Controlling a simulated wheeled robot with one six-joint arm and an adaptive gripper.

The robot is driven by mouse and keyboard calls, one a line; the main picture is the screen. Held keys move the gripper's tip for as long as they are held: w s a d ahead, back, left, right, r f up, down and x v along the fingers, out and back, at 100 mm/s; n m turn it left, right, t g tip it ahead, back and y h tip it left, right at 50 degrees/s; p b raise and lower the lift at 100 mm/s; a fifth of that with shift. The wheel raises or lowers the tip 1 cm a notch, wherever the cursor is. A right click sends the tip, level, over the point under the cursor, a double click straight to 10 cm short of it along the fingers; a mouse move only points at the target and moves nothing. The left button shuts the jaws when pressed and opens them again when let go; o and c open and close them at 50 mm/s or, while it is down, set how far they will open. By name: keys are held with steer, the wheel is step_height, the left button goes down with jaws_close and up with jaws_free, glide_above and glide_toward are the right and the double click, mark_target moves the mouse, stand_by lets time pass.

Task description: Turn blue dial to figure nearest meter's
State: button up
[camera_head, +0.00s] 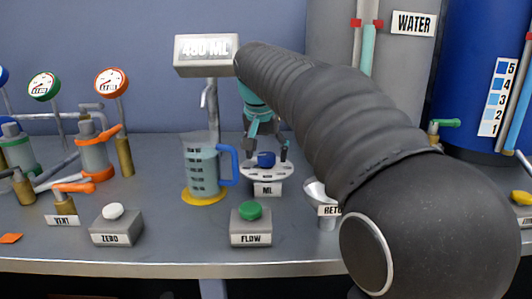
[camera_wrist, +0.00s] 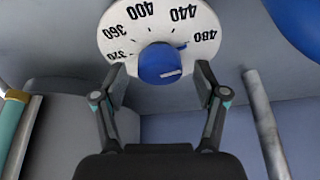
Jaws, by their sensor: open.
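The blue dial (camera_head: 266,159) sits on a round white plate marked ML, behind the green FLOW button. In the wrist view the dial (camera_wrist: 158,62) is a blue knob, and figures from 320 to 480 run around the plate (camera_wrist: 118,42). A small tip on the knob's upper right lies towards the 480 side; a short white mark shows on its face. The meter (camera_head: 206,50) seems to read 480 ML, its middle digit blurred. My gripper (camera_head: 265,145) is open above the dial. In the wrist view my gripper (camera_wrist: 160,82) has one finger on each side of the knob, without clear contact.
A measuring jug (camera_head: 201,168) with a blue handle stands left of the dial on a yellow disc. The green FLOW button (camera_head: 250,211) and ZERO button (camera_head: 113,212) are in front. A funnel (camera_head: 317,192) is close on the right, partly hidden by my arm.

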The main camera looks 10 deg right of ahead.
steer(key=v, duration=1.1)
steer(key=shift+s+r, duration=0.2)
steer(key=shift+r, duration=0.1)
steer(key=shift+s, duration=0.1)
